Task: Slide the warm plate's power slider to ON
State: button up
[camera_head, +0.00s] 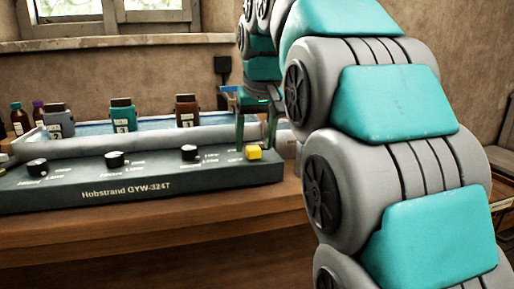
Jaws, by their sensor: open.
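The warm plate (130,187) is a long dark unit lettered "Hobstrand GYW-324T" on the wooden bench, with a pale top behind its sloping front panel. A small yellow block (254,153), which looks like the power slider, sits at the right end of that panel. My gripper (256,143) points down over this end. Its two fingers are apart, one on each side of the yellow block as seen from here. I cannot tell whether they touch it. The ON and OFF marks are too small to read.
Black knobs (115,159) line the panel left of the yellow block. Labelled bottles (123,115) in grey, teal and brown stand along the plate, with smaller bottles (19,118) at far left. My arm fills the right side. The bench front (120,226) is clear.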

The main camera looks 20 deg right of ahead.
jog(key=shift+w+f, duration=0.3)
jog(key=shift+f, duration=0.3)
jog(key=shift+c, duration=0.4)
grip_shut()
dwell(0.6)
